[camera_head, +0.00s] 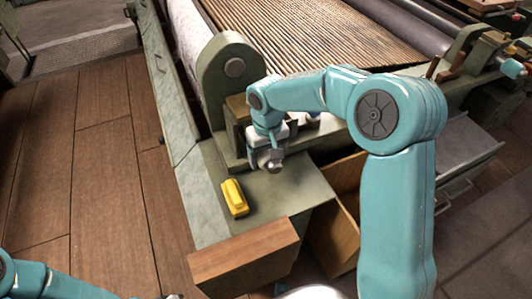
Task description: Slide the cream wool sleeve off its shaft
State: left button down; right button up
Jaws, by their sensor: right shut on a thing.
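My right gripper (271,163) reaches down over the green machine apron, beside the end bracket. It is shut on a small pale part, mostly hidden by the gripper and wrist, so I cannot tell whether this is the cream wool sleeve. A pale, cream-grey covered roller (197,40) runs back from the bracket at the upper left. I cannot tell whether its cover is the sleeve, and no bare shaft shows clearly.
A yellow block-like tool (234,198) lies on the green apron (268,200). A wooden block (243,257) sits at the front edge. An open wooden drawer or box (339,215) is below right. The slatted bed (300,35) lies behind, and bare floor (100,190) on the left.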

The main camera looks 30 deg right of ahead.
jog(key=shift+s, duration=0.15)
jog(key=s+b, duration=0.4)
jog(key=s, duration=0.7)
jog(key=shift+s+a, duration=0.35)
dwell(1.2)
jog(key=s+r, duration=0.1)
jog(key=s, duration=0.1)
jog(key=s+r+p, duration=0.1)
jog(key=s+r, duration=0.1)
jog(key=shift+a, duration=0.1)
dwell(0.6)
jog(key=shift+w+r, duration=0.1)
jog(key=shift+w, duration=0.05)
